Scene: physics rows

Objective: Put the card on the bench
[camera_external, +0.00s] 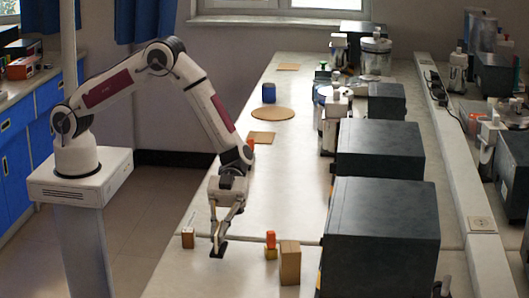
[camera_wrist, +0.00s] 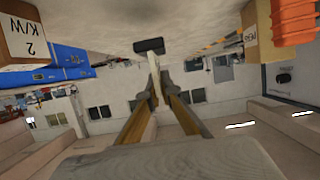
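My gripper (camera_external: 221,240) points down low over the near part of the bench (camera_external: 185,275). In the wrist view its two fingers (camera_wrist: 156,98) come together on a thin pale piece, seen nearly edge-on, which I take to be the card (camera_wrist: 154,72). A dark flat piece (camera_wrist: 149,45) is at its far end, and this dark piece also shows below the fingertips in the external view (camera_external: 218,251). It looks at or very near the bench top. I cannot tell for sure whether it touches. The card's face is not visible.
A thin rod (camera_external: 250,238) runs across the bench behind the gripper. A small wooden block (camera_external: 188,238) is left; an orange-and-yellow block (camera_external: 270,244) and a tan block (camera_external: 290,263) are right. Large dark boxes (camera_external: 380,240) line the right side. The near left bench is clear.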

